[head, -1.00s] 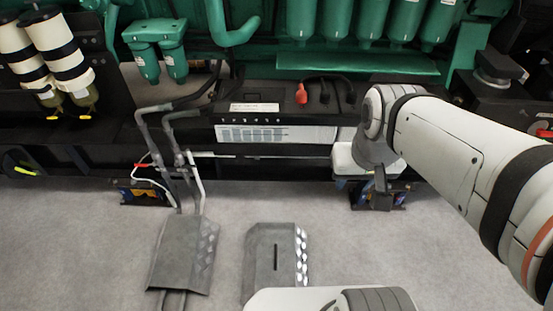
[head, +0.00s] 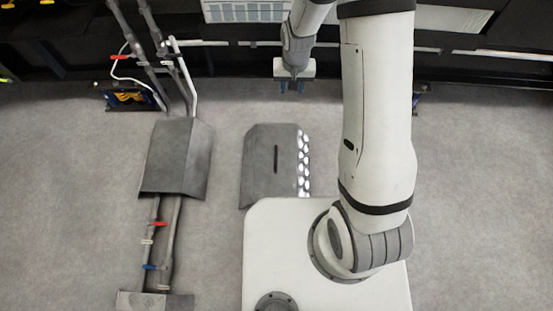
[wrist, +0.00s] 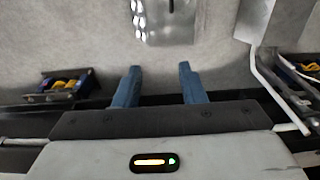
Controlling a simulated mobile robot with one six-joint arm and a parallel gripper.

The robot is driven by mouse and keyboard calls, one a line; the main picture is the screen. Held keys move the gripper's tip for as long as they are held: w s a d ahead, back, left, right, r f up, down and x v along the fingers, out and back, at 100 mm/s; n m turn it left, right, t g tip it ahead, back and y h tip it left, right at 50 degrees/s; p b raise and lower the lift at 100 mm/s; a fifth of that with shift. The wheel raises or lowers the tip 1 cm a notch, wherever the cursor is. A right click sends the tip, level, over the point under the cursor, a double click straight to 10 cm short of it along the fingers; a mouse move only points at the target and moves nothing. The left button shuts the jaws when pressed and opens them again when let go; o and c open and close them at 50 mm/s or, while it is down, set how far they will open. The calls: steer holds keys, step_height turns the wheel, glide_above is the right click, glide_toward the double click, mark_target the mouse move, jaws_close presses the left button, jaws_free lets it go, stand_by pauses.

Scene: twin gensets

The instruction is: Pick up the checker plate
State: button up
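The checker plate (head: 262,168) is a grey metal plate with a dark slot and a row of bright, shiny raised marks along its right side. It lies on the floor in front of my base. In the wrist view part of it (wrist: 170,28) shows at the top edge, cut off by the frame. My gripper (head: 291,88) hangs beyond the far edge of the plate, apart from it. In the wrist view its two blue fingers (wrist: 158,84) stand apart with nothing between them.
A similar grey cover (head: 176,158) sits over pipes (head: 163,235) on the floor to the left, with a gap between it and the plate. A small dark bracket with blue and yellow parts (head: 130,97) stands beyond. Bare floor (head: 490,180) lies to the right.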

steer(key=a+f+b, duration=0.3)
steer(key=f+b, duration=0.2)
steer(key=f, duration=1.6)
steer(key=g+b, duration=0.1)
steer(key=b, duration=0.4)
glide_above(276, 156)
step_height(276, 156, down, 17)
steer(key=shift+s+f, duration=0.1)
step_height(276, 156, down, 6)
steer(key=shift+r+b, duration=0.15)
steer(key=shift+b, duration=1.05)
steer(key=shift+c, duration=0.4)
jaws_close()
steer(key=shift+w+r, duration=0.15)
steer(key=shift+w, duration=0.05)
